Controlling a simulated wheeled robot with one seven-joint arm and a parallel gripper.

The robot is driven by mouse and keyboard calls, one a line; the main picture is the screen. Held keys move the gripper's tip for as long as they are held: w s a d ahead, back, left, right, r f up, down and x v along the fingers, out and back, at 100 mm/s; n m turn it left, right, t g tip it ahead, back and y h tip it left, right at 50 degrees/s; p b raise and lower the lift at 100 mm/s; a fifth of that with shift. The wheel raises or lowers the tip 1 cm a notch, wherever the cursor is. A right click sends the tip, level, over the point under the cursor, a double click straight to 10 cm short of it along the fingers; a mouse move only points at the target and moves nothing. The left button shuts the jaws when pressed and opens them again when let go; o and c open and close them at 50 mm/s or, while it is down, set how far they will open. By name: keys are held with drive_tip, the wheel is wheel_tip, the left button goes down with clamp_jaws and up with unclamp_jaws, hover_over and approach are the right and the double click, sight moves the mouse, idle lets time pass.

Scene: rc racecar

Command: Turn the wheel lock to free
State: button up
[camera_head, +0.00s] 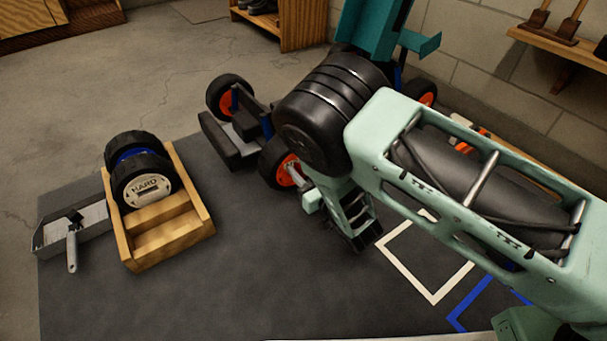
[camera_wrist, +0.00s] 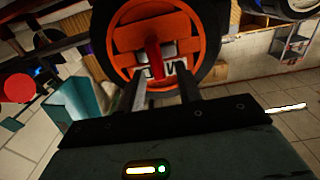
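A racecar wheel (camera_wrist: 205,25) with a black tyre and an orange rim fills the top middle of the wrist view. A red wheel lock lever (camera_wrist: 153,55) stands out at its hub, roughly upright in the picture, before a white lettered plate (camera_wrist: 174,68). My gripper (camera_wrist: 161,72) is open, its two fingers pointing at the hub. The lever is between the finger lines; I cannot tell whether either finger touches it. In the head view the same wheel (camera_head: 288,171) is partly hidden by my arm.
A wooden rack (camera_head: 166,239) holds black wheels, one marked HARD (camera_head: 147,189), on the dark mat (camera_head: 250,300). A grey tray (camera_head: 75,229) with a handled tool lies beside it. White (camera_head: 432,297) and blue outlines mark the mat. The mat's front middle is clear.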

clamp_jaws()
drive_tip(key=shift+r+p, duration=0.1)
drive_tip(key=shift+p, duration=0.3)
drive_tip(key=n+p, duration=0.2)
drive_tip(key=p, duration=0.1)
drive_tip(key=shift+s+a+r+n, duration=0.1)
drive_tip(key=shift+s+a+n, duration=0.1)
drive_tip(key=shift+n, duration=0.2)
drive_tip(key=n+p, duration=0.3)
drive_tip(key=shift+s+a+n, duration=0.15)
drive_tip(key=shift+a+n, duration=0.1)
drive_tip(key=shift+n, duration=0.15)
drive_tip(key=n+p, duration=0.1)
drive_tip(key=n, duration=0.2)
drive_tip(key=f+n+p, duration=0.1)
drive_tip(key=n+p, duration=0.1)
drive_tip(key=n, duration=0.2)
drive_tip(key=f+n+p, duration=0.1)
drive_tip(key=n+p, duration=0.1)
drive_tip(key=n, duration=0.2)
drive_tip(key=shift+s+a+f, duration=0.2)
drive_tip(key=shift+s+a, duration=0.05)
drive_tip(key=shift+a, duration=0.1)
drive_tip(key=shift+n, duration=0.3)
